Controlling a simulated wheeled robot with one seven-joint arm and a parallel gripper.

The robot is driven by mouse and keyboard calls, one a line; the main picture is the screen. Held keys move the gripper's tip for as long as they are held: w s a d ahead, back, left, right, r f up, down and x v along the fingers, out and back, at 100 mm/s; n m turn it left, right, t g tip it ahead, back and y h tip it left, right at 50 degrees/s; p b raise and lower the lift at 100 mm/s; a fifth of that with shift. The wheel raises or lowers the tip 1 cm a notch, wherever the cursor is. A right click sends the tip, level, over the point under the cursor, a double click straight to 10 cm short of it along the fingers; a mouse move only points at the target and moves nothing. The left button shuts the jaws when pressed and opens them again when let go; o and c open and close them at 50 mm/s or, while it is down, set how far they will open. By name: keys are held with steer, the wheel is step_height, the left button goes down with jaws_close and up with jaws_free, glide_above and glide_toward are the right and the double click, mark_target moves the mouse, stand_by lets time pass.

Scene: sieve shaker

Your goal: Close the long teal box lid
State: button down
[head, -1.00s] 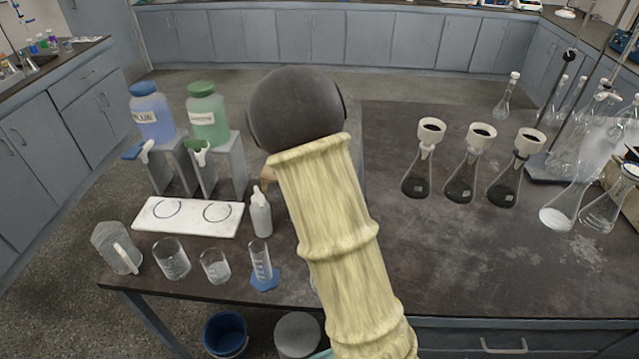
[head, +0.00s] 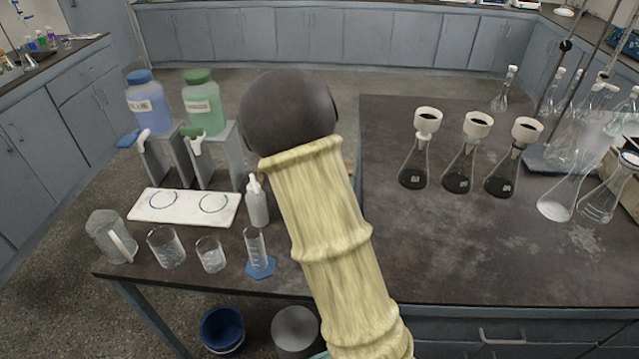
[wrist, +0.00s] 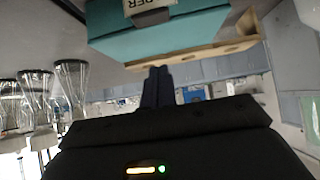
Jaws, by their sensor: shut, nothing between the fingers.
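A teal box (wrist: 160,38) shows at the top of the wrist view, partly cut off by the frame edge. It carries a pale label with dark letters ending in "DER". I cannot tell how its lid stands. My gripper (wrist: 158,72) is shut and empty, its dark fingers just below the box in that picture; I cannot tell whether they touch. In the head view my own arm hides the box and the gripper.
A light wooden board (wrist: 215,52) with holes lies along the box. Flasks with funnels (head: 465,150) stand on the right bench. A white squeeze bottle (head: 257,203), a graduated cylinder (head: 256,250) and beakers stand left of my arm. The right bench front is clear.

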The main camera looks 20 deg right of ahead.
steer(key=shift+w+d+f, duration=0.1)
steer(key=shift+w+d, duration=0.2)
steer(key=shift+w, duration=0.5)
steer(key=shift+d, duration=0.1)
steer(key=shift+s+d, duration=0.1)
steer(key=shift+d, duration=0.05)
steer(key=shift+a+r+p, duration=0.2)
steer(key=shift+r+p, duration=0.15)
steer(key=shift+r, duration=0.2)
steer(key=s+a, duration=0.4)
steer(key=s, duration=0.4)
steer(key=shift+a+f, duration=0.15)
steer(key=shift+f, duration=0.1)
